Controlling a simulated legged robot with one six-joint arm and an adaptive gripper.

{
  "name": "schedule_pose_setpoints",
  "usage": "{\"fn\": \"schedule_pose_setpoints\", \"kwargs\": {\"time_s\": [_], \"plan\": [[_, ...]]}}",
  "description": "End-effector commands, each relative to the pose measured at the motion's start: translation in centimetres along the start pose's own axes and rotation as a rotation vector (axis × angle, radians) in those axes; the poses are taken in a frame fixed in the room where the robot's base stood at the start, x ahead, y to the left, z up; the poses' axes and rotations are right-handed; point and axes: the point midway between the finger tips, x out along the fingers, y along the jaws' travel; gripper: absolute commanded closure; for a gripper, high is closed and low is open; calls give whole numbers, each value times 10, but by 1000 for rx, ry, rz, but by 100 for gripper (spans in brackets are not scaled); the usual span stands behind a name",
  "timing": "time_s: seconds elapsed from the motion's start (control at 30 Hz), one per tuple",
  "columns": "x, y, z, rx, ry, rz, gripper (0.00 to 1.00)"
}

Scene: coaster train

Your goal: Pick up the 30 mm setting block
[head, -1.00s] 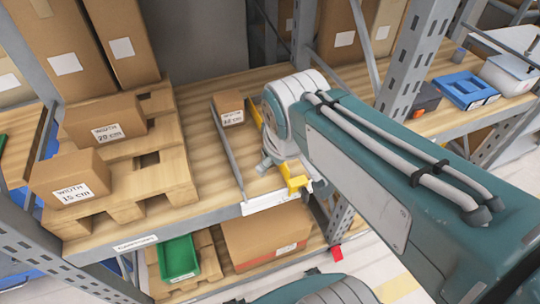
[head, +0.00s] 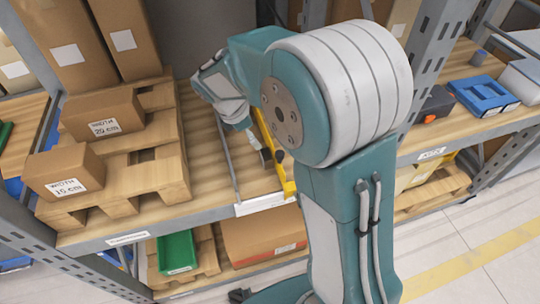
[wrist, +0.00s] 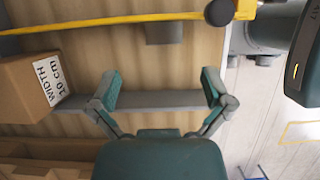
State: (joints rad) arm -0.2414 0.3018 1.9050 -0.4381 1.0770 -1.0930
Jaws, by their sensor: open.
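My gripper (wrist: 161,88) is open in the wrist view, its two fingers spread above a grey rail (wrist: 165,101) with nothing between them. A small grey block (wrist: 163,33) lies on the wooden shelf beyond the fingertips, beside the yellow bar (wrist: 120,22), which partly covers it. No size mark can be read on it, so I cannot confirm that it is the 30 mm setting block. In the head view the yellow bar (head: 286,181) shows at the shelf's front edge, partly behind my arm.
A box marked 10 cm (wrist: 32,88) stands left of the fingers in the wrist view. In the head view, boxes marked 20 cm (head: 104,114) and 15 cm (head: 62,172) sit on wooden pallets. A rack upright (head: 425,60) stands right of my arm. A blue tray (head: 483,95) lies beyond.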

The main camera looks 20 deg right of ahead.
Motion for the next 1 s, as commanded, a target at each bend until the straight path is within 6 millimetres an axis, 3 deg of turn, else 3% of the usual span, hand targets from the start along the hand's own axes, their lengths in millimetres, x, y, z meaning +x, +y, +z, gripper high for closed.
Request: {"fn": "schedule_pose_setpoints", "kwargs": {"time_s": [0.2,0.47,0.7,1.0], "plan": [[36,-1,0,2,1,-5,0],[60,-2,0,4,3,-3,0],[96,-4,-2,3,2,-3,0],[103,-4,-2,5,2,-1,0]]}}
